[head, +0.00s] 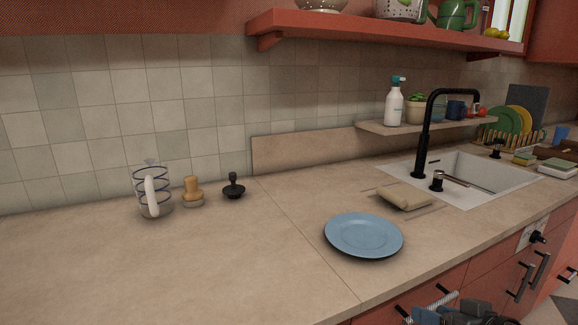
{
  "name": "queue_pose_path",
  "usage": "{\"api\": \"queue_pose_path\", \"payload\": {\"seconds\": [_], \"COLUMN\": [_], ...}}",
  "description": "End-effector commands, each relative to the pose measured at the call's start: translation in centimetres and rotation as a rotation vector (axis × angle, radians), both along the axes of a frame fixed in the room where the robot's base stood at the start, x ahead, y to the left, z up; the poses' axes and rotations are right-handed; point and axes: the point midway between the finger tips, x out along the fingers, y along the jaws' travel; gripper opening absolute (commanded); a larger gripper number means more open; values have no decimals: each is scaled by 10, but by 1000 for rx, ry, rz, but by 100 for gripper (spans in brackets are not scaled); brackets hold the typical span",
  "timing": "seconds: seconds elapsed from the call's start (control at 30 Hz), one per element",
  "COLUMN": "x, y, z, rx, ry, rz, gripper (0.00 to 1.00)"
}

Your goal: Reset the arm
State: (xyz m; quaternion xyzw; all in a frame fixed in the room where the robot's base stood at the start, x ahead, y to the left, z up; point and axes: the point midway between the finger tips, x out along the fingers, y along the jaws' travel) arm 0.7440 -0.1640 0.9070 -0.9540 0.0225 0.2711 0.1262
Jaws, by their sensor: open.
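My gripper (455,309) shows only in part at the bottom edge, low in front of the red cabinet fronts and below the counter edge. It is open, with nothing seen between its fingers, and the rest of it is cut off by the frame. It is apart from everything on the counter. A clear glass jar with blue rings and a white handle (152,192) stands at the left. A wooden-topped stopper (193,191) and a black stopper-like piece (233,187) stand to its right.
A blue plate (363,235) lies near the counter's front edge, with a beige sponge-like item (404,198) behind it. A black faucet (427,130) rises by the sink (500,178). A red shelf (390,34) overhangs the back. The left front of the counter is clear.

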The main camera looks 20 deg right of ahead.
Motion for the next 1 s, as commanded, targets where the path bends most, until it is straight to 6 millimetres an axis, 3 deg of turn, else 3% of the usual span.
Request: {"api": "queue_pose_path", "payload": {"seconds": [0.03, 0.2, 0.5, 0.77, 1.0], "x": [-10, -48, -141, -229, -294], "y": [21, 67, 125, 151, 161], "z": [-14, -42, -60, -39, 2], "rx": [14, 18, -40, -133, -214], "ry": [-2, -27, -71, -136, -221], "rz": [-14, -78, -132, -94, 7], "gripper": [52, 52, 52, 52, 52]}}
